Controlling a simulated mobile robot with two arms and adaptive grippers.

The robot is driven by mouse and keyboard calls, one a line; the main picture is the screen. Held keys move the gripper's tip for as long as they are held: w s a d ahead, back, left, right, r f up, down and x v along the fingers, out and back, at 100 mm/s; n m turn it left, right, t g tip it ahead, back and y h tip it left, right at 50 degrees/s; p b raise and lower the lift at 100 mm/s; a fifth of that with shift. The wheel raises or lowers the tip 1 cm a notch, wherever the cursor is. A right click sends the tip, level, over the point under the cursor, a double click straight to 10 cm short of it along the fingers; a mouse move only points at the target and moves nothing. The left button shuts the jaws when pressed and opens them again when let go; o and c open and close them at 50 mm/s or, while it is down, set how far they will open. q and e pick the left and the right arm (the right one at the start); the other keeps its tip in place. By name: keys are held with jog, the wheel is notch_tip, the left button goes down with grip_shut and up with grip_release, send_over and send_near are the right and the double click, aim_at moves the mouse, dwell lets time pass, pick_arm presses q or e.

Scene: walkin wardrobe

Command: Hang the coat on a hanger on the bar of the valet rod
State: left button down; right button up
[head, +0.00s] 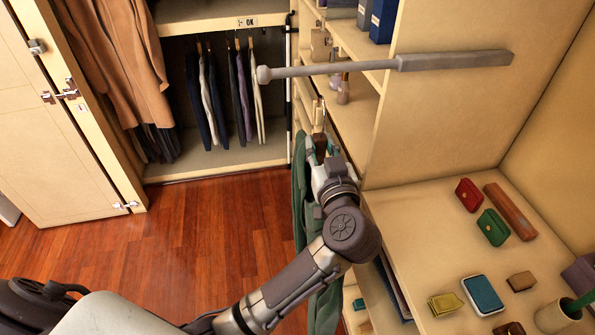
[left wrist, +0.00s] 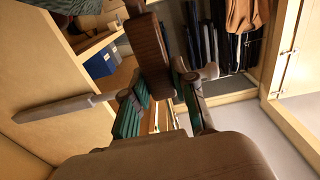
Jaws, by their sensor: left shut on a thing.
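The green coat (head: 300,195) hangs from a wooden hanger (head: 319,117), partly hidden behind my left arm. My left gripper (head: 322,150) is shut on the hanger near the coat's top. The grey valet rod (head: 330,69) sticks out leftward from the cabinet panel and ends in a knob. In the head view the hanger's top appears below the rod; its hook is not clear. My right gripper is not in view.
Shelves (head: 355,120) stand behind the coat. A cream counter (head: 420,215) with small boxes lies at the right. Clothes hang in the closet (head: 215,160) at the back, and a brown coat (head: 120,55) hangs at upper left. The wooden floor (head: 215,225) is clear.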

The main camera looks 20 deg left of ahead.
pick_arm(q)
jog(key=shift+y, duration=0.3)
jog(key=r, duration=0.1)
jog(key=w+d+r, duration=0.1)
jog(key=r, duration=0.1)
jog(key=shift+w+d+r+p, duration=0.15)
jog(key=shift+d+r+p, duration=0.15)
jog(key=shift+r, duration=0.1)
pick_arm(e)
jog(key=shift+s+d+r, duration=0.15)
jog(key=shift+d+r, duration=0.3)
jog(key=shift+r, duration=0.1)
pick_arm(q)
jog(key=shift+n, duration=0.3)
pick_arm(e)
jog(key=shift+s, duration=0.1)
pick_arm(q)
jog(key=f+x, duration=0.3)
jog(key=x, duration=1.1)
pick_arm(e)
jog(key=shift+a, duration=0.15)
pick_arm(q)
jog(key=shift+d+f, duration=0.1)
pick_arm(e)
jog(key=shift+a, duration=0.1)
pick_arm(q)
jog(key=shift+f, duration=0.3)
